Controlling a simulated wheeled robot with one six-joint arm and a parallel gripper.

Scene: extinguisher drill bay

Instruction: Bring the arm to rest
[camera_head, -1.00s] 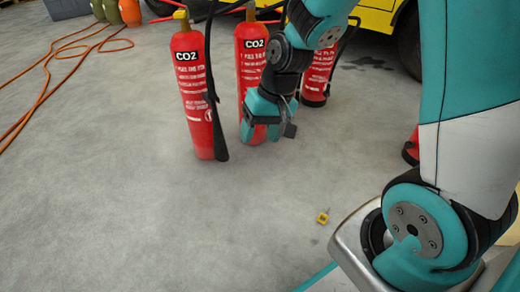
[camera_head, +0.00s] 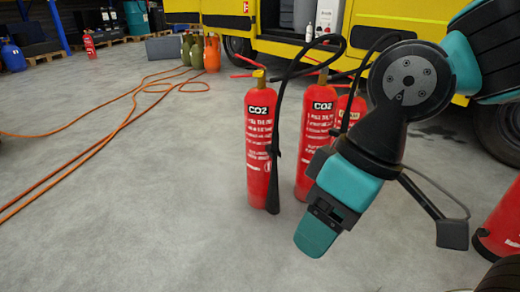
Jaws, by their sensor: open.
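My gripper (camera_head: 322,222) hangs at the end of my raised teal and black arm (camera_head: 405,85), right of the picture's middle, pointing down and to the left. It is open and I see nothing held in it. A red CO2 extinguisher (camera_head: 259,135) stands upright on the floor to its left. A second CO2 extinguisher (camera_head: 318,125) stands behind the gripper and is partly hidden by it. A third red extinguisher (camera_head: 349,108) is mostly hidden behind the arm.
A yellow vehicle (camera_head: 420,28) stands behind. Part of a red object (camera_head: 499,222) is at the right edge. Orange hose (camera_head: 110,135) lies on the left floor, with several gas cylinders (camera_head: 211,53) beyond it.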

